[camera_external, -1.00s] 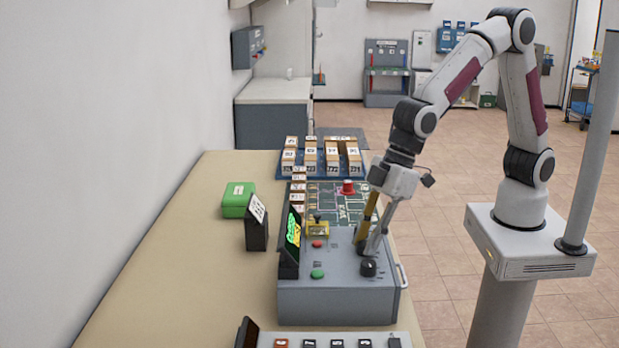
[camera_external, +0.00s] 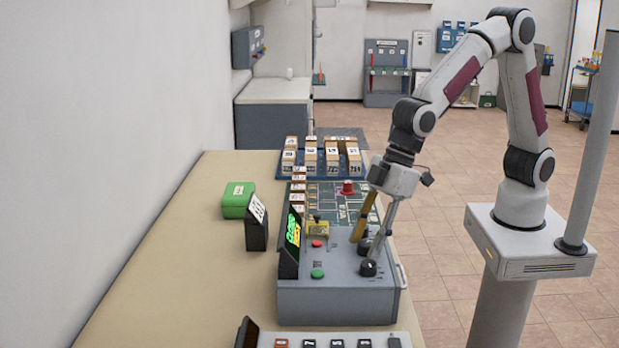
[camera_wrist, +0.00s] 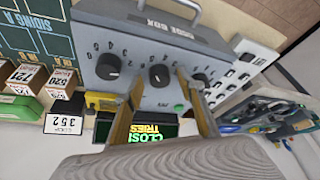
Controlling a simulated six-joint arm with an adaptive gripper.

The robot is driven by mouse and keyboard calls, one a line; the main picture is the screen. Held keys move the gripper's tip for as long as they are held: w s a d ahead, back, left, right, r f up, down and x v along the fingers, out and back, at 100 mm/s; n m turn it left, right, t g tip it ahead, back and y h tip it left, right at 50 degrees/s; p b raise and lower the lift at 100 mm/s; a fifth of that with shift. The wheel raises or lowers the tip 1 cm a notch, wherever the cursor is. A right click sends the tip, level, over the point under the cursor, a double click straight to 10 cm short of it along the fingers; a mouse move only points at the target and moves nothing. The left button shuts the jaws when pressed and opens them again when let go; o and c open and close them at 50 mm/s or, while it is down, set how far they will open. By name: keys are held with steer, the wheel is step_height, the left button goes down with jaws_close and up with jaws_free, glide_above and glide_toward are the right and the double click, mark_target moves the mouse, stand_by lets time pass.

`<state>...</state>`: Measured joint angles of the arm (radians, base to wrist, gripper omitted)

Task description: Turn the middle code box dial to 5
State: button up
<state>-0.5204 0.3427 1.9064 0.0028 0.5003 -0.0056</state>
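The grey code box (camera_external: 335,300) stands on the bench with black dials on its top. The middle dial (camera_wrist: 159,76) shows between my fingers in the wrist view, with numbers printed around it. It is partly visible in the external view (camera_external: 364,247). My gripper (camera_wrist: 159,80) is open, with one finger on each side of the middle dial; I cannot tell whether either touches it. The left dial (camera_wrist: 108,65) is clear of the fingers. The right dial (camera_wrist: 200,80) is partly hidden by the right finger. I cannot read the middle dial's setting for sure.
A tilted screen (camera_external: 290,243) with green and yellow text stands along the box's left side. Red (camera_external: 317,243) and green (camera_external: 317,274) buttons sit on the box top. A green board (camera_external: 335,203) with a red knob lies behind. The bench's left side is mostly clear.

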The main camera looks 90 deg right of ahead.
steer(key=v, duration=1.2)
steer(key=shift+s+d+f, duration=0.1)
stand_by(0.5)
steer(key=s+d+r+m+t+h, duration=0.1)
steer(key=s+d+m, duration=0.5)
steer(key=s+d, duration=1.5)
steer(key=d+h, duration=0.1)
steer(key=d, duration=0.3)
steer(key=shift+s+r+t, duration=0.35)
steer(key=shift+s+t, duration=0.05)
steer(key=shift+d, duration=0.15)
